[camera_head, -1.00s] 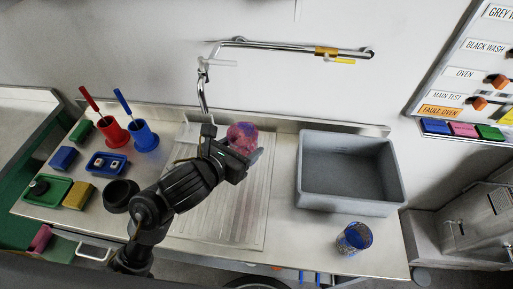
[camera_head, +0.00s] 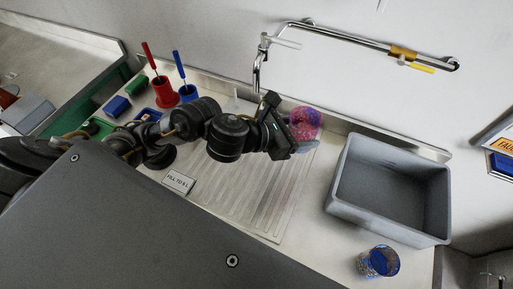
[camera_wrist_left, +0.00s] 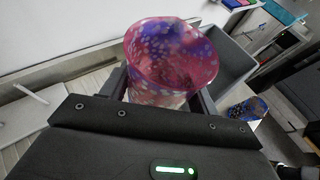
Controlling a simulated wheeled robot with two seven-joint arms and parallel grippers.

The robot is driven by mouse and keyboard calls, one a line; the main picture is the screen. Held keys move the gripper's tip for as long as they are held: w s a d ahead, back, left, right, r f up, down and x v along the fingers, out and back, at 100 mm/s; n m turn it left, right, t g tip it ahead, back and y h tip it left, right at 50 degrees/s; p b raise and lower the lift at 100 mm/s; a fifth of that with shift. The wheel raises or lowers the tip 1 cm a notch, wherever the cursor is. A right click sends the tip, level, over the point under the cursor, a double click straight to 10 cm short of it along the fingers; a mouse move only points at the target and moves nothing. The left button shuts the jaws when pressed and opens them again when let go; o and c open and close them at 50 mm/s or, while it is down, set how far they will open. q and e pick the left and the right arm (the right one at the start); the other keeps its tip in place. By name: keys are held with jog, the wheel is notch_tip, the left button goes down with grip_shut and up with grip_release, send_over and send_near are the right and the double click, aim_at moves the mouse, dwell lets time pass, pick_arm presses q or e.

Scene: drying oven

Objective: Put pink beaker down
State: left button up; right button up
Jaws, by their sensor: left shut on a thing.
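The pink beaker (camera_head: 304,122), speckled with blue and purple, is in my left gripper (camera_head: 290,140) in the head view, over the back right part of the ribbed drainboard (camera_head: 250,195). In the left wrist view the pink beaker (camera_wrist_left: 168,60) stands between the fingers with its open mouth toward the camera. The gripper is shut on it. Its base is partly hidden, and I cannot tell whether it touches the surface. My right gripper is not in view.
A grey bin (camera_head: 390,190) stands right of the drainboard. A blue patterned beaker (camera_head: 378,262) stands in front of it. A faucet (camera_head: 259,65) rises behind the drainboard. Red (camera_head: 164,93) and blue (camera_head: 188,94) brush holders are at the left. A small label (camera_head: 179,181) lies at the drainboard's left.

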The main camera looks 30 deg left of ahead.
pick_arm(q)
jog(key=s+a+f+m+g+h+b, duration=0.3)
jog(key=s+a+f+m+g+h, duration=0.15)
jog(key=s+a, duration=0.2)
jog(key=shift+m+y, duration=0.35)
jog(key=w+a+f, duration=0.2)
jog(key=w+f, duration=0.1)
jog(key=w+a+f+p, duration=0.1)
jog(key=w+a+f, duration=0.4)
jog(key=w, duration=0.2)
jog(key=shift+a+f, duration=0.2)
jog(key=shift+f, duration=0.2)
jog(key=shift+w+a+f, duration=0.1)
jog(key=shift+w+f, duration=0.05)
jog(key=shift+f, duration=0.2)
jog(key=shift+w+a+f+p, duration=0.1)
jog(key=shift+f+p, duration=0.2)
jog(key=shift+p, duration=0.3)
notch_tip(320, 180, down, 2)
jog(key=shift+f+p, duration=0.1)
jog(key=shift+p, duration=0.45)
jog(key=shift+f, duration=0.2)
